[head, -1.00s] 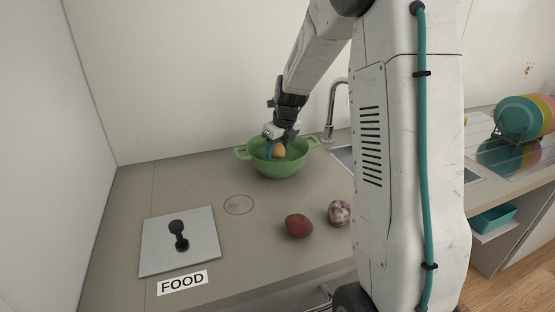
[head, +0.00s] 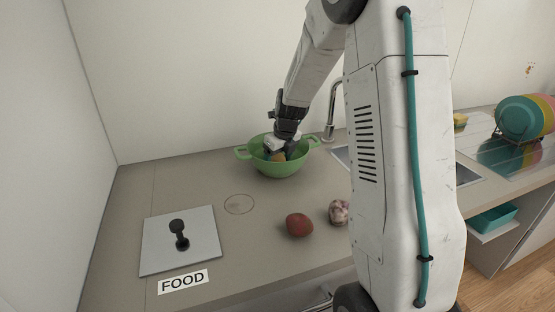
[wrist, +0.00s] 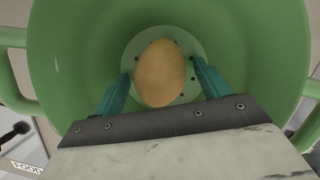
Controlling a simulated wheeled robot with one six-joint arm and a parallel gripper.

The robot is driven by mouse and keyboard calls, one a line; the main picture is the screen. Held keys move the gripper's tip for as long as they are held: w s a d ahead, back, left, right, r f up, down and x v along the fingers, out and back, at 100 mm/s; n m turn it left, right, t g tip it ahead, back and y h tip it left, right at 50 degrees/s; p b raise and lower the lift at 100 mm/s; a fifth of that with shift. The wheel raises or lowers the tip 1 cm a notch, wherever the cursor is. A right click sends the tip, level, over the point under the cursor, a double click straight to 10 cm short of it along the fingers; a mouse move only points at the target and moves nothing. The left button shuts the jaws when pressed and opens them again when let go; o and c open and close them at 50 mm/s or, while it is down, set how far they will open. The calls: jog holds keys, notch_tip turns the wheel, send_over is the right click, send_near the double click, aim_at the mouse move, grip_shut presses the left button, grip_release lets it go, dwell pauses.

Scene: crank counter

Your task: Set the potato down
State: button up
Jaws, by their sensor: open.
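The potato (wrist: 160,73) is a tan oval at the bottom of the green colander (wrist: 75,50) in the wrist view. In the head view the potato (head: 278,157) shows just under my gripper, inside the colander (head: 278,169). My gripper (wrist: 160,85) reaches down into the colander. Its teal fingers stand apart on either side of the potato, with a gap visible on each side. In the head view my gripper (head: 278,153) partly covers the potato.
A red potato-like item (head: 299,225) and a purple-white bulb (head: 339,212) lie on the counter. A metal plate with a black crank (head: 179,235) sits at the left, by a FOOD label (head: 183,282). A faucet (head: 332,110) stands behind. The counter round the marked circle (head: 239,204) is clear.

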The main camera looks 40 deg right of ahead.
jog(key=v, duration=1.2)
jog(key=s+a+r+n, duration=0.4)
jog(key=s+a+n, duration=0.2)
jog(key=a+n, duration=0.15)
jog(key=s+a+n+g, duration=0.1)
jog(key=s+a+n, duration=0.5)
jog(key=s+n, duration=0.6)
jog(key=s+a+n, duration=0.6)
jog(key=s+n, duration=0.7)
jog(key=n, duration=0.2)
jog(key=shift+s+r+g, duration=0.2)
jog(key=shift+s+g, duration=0.1)
jog(key=shift+g, duration=0.1)
